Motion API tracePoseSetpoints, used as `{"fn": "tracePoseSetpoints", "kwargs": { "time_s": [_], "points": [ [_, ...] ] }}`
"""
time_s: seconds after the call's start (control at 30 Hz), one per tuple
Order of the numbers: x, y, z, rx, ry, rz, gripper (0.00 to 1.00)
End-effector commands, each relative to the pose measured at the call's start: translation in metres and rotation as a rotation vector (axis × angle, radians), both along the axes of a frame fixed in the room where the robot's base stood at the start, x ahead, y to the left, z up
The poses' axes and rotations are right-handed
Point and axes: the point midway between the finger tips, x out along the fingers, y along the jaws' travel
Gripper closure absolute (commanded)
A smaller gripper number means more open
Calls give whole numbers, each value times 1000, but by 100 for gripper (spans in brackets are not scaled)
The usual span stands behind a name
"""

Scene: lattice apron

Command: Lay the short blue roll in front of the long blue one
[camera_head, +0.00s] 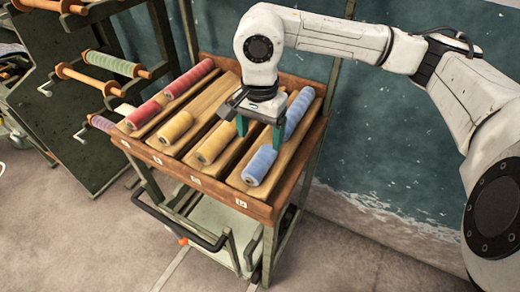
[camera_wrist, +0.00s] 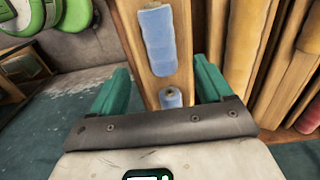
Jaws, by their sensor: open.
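The short blue roll (camera_head: 259,165) lies in the rightmost lane of the sloped rack, near its front edge. The long blue roll (camera_head: 298,112) lies behind it in the same lane, with a gap between them. My gripper (camera_head: 260,132) is open and empty over this lane, and its fingers partly hide the gap. In the wrist view the short roll (camera_wrist: 158,40) lies ahead of the fingers, apart from them. The end of the other blue roll (camera_wrist: 170,98) shows between the green fingers; the rest is hidden behind my gripper's body.
The wooden rack (camera_head: 205,182) holds yellow rolls (camera_head: 177,127) and red rolls (camera_head: 188,78) in its lanes to the left. A stand with spools (camera_head: 112,64) is at the far left. A teal wall (camera_head: 385,140) stands close on the right. The floor in front is clear.

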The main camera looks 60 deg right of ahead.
Motion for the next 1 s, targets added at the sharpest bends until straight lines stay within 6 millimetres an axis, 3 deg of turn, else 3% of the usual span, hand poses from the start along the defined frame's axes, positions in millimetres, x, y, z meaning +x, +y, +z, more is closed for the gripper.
{"fn": "tracePoseSetpoints", "kwargs": {
  "time_s": [0.13, 0.3, 1.0],
  "points": [
    [0, 0, 24, -3, -2, 1, 21],
    [0, 0, 39, -1, -1, 0, 21],
    [0, 0, 43, 1, 0, 0, 21]
  ]
}}
